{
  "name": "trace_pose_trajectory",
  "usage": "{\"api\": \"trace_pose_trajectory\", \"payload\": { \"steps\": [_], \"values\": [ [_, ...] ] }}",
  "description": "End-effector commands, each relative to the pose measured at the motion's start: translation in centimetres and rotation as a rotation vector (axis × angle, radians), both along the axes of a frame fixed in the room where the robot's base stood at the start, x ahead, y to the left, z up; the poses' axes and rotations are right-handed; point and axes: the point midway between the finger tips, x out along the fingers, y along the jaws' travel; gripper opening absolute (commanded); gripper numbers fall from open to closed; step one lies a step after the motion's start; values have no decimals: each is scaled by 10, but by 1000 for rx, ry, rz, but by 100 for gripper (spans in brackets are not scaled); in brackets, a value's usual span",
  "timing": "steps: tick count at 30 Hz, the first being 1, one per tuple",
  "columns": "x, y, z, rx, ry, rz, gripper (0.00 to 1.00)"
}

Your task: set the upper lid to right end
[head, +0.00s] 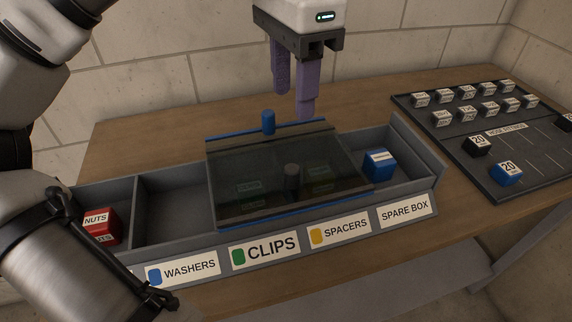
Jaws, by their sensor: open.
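A tinted see-through lid (255,160) with blue strips along its back and front edges lies over the middle of the grey compartment tray (160,255). A blue knob (268,122) stands at its back edge. A second lid edge (355,175) shows just right of it, so two lids seem stacked, nearly overlapping. A grey knob (292,170) shows dimly near the middle; I cannot tell which lid bears it. My gripper (294,104), with purple fingers, is open and empty. It hangs above and to the right of the blue knob, apart from it as far as I can see.
The tray's front labels read WASHERS, CLIPS, SPACERS and SPARE BOX. A red NUTS box (100,226) sits in the left end and a blue box (379,164) in the right end. A dark board (540,145) with several small labelled blocks lies at right on the wooden table (125,155).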

Motion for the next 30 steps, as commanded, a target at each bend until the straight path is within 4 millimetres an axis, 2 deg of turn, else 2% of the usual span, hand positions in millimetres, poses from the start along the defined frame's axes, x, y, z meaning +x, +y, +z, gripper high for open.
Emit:
{"api": "trace_pose_trajectory", "payload": {
  "steps": [9,16,22,30],
  "values": [
    [0,0,-66,-3,2,-9,45],
    [0,-1,-108,-2,2,-8,45],
    [0,-1,-127,-1,0,-6,45],
    [0,-1,-130,0,0,-5,45]
  ]
}}
